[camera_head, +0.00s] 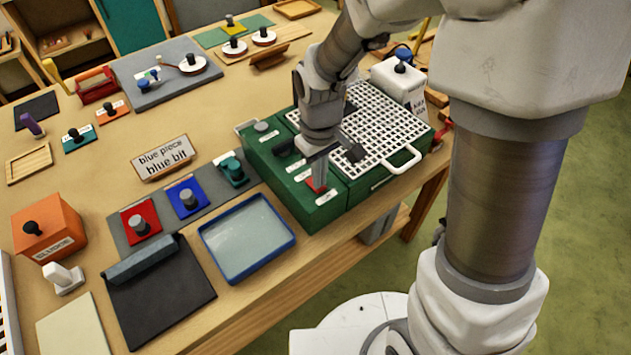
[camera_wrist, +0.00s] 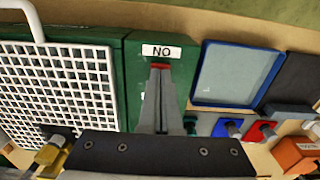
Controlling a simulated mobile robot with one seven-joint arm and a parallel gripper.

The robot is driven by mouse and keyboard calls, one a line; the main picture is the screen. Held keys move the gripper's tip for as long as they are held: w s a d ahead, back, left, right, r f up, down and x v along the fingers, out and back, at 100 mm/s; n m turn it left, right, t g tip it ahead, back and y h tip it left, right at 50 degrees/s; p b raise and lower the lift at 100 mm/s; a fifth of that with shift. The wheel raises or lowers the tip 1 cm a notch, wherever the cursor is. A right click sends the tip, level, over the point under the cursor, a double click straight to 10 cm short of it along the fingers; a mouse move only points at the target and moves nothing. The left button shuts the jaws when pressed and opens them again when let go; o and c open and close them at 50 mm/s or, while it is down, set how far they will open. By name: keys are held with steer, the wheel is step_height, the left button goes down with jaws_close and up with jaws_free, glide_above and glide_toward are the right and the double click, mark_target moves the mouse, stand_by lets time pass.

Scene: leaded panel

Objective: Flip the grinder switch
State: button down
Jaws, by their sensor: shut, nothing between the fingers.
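The grinder is a green box (camera_head: 285,178) with a white grid top (camera_head: 372,125). It also shows in the wrist view, with its green face (camera_wrist: 132,75) beside the white grid (camera_wrist: 55,80). A small red switch (camera_head: 316,187) sits on the green top near the front corner, beside a white label (camera_head: 327,197). In the wrist view the red switch (camera_wrist: 160,66) shows just past my fingertips, below the label. My gripper (camera_head: 319,182) is shut and empty, pointing down at the switch. Its fingertips (camera_wrist: 159,74) partly cover the switch, and I cannot tell whether they touch it.
A blue-rimmed tray (camera_head: 235,277) stands left of the grinder. Dark knobs (camera_head: 283,148) and a teal fitting (camera_head: 233,170) are close by. A white handle (camera_head: 403,160) sticks out from the grid's right side. The table edge runs along the front.

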steer(key=shift+f+b, duration=0.35)
steer(key=shift+f, duration=0.15)
steer(key=shift+r, duration=0.1)
steer(key=shift+r+p, duration=2.8)
steer(key=shift+r, duration=0.7)
steer(key=s+d+r+m+t, duration=0.2)
steer(key=s+d+r, duration=0.3)
steer(key=r, duration=0.4)
steer(key=s+d+r+m+t, duration=0.3)
steer(key=s+d+r+m, duration=0.1)
steer(key=s+r, duration=0.3)
steer(key=shift+s+d+r+m+t+b, duration=0.2)
steer(key=shift+d+r+m+t+b, duration=0.15)
steer(key=shift+d+r, duration=0.5)
